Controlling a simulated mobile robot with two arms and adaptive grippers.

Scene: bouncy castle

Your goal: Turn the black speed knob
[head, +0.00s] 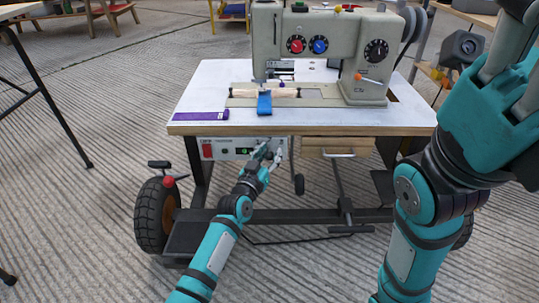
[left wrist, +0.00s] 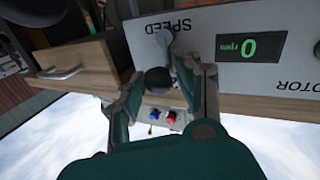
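The black speed knob (left wrist: 158,79) shows in the left wrist view, below the upside-down word SPEED on the white motor panel (left wrist: 288,22). The panel's green display (left wrist: 251,46) reads 0 rpm. My left gripper (left wrist: 160,72) has its fingers apart, one on each side of the knob; I cannot tell whether they touch it. In the head view the left gripper (head: 270,152) is at the right part of the panel (head: 225,155), under the tabletop, and hides the knob. My right gripper (head: 508,65) is raised at the upper right, close to the camera and partly cut off.
A sewing machine (head: 325,45) stands on the white worktable (head: 205,90), with a purple strip (head: 201,115) and a blue strap (head: 264,104) near its front. The table edge overhangs the panel. A wooden drawer (head: 338,143) is to the right. Wheels (head: 157,215) stand below.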

